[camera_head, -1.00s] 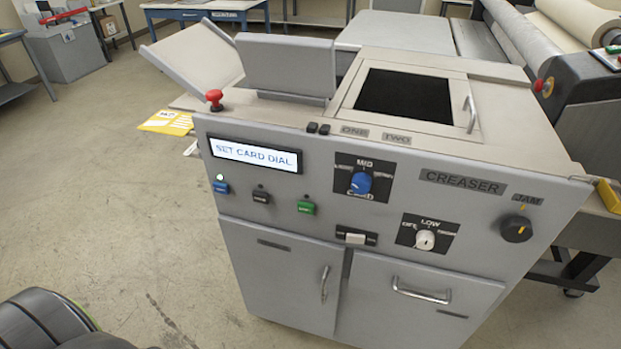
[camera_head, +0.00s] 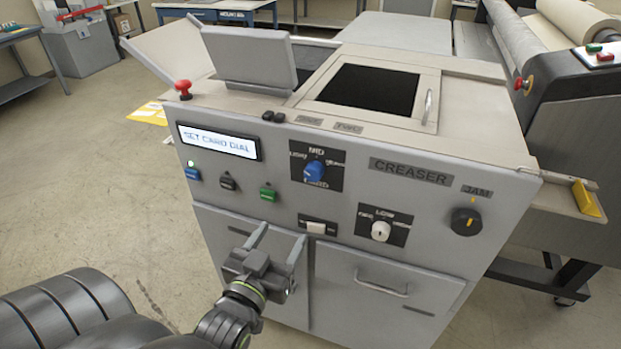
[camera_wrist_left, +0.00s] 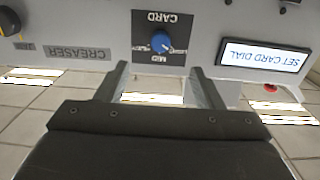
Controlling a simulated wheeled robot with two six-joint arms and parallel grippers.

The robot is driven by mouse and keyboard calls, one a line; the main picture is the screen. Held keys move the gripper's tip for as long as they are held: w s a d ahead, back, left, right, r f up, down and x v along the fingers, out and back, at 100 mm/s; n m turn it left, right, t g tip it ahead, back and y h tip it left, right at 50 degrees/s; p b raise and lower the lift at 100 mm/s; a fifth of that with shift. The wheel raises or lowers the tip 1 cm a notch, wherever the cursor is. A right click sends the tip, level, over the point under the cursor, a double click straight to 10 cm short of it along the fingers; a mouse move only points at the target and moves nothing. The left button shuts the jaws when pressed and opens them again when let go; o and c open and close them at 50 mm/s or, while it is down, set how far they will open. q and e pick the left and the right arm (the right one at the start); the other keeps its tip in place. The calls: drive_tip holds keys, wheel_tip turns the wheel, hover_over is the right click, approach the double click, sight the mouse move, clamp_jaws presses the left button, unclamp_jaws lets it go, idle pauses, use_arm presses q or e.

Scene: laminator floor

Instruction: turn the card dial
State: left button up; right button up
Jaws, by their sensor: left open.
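The blue card dial (camera_head: 314,171) sits on a black plate on the grey creaser's front panel, with "MID" above it. The display (camera_head: 219,141) reads "SET CARD DIAL". My left gripper (camera_head: 277,240) is open and empty, below and left of the dial in the head view, in front of the cabinet. In the left wrist view the picture is upside down; the dial (camera_wrist_left: 162,40) shows beyond and between the open fingers (camera_wrist_left: 160,75), apart from them. My right gripper is not in view.
A white knob (camera_head: 380,231) marked "LOW", a white rocker switch (camera_head: 316,228) and a black jam knob (camera_head: 465,221) share the panel. Blue, black and green buttons (camera_head: 268,193) line its left. A red emergency button (camera_head: 183,88) stands on top.

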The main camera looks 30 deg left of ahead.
use_arm(q)
drive_tip(key=r, duration=0.1)
drive_tip(key=p, duration=0.2)
approach(311, 176)
drive_tip(key=x, duration=0.8)
drive_tip(key=shift+w, duration=0.25)
drive_tip(key=shift+w+a, duration=0.15)
drive_tip(key=shift+w, duration=0.25)
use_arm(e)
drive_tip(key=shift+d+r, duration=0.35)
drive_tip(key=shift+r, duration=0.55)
use_arm(q)
drive_tip(key=c, duration=1)
drive_tip(key=shift+o, duration=0.2)
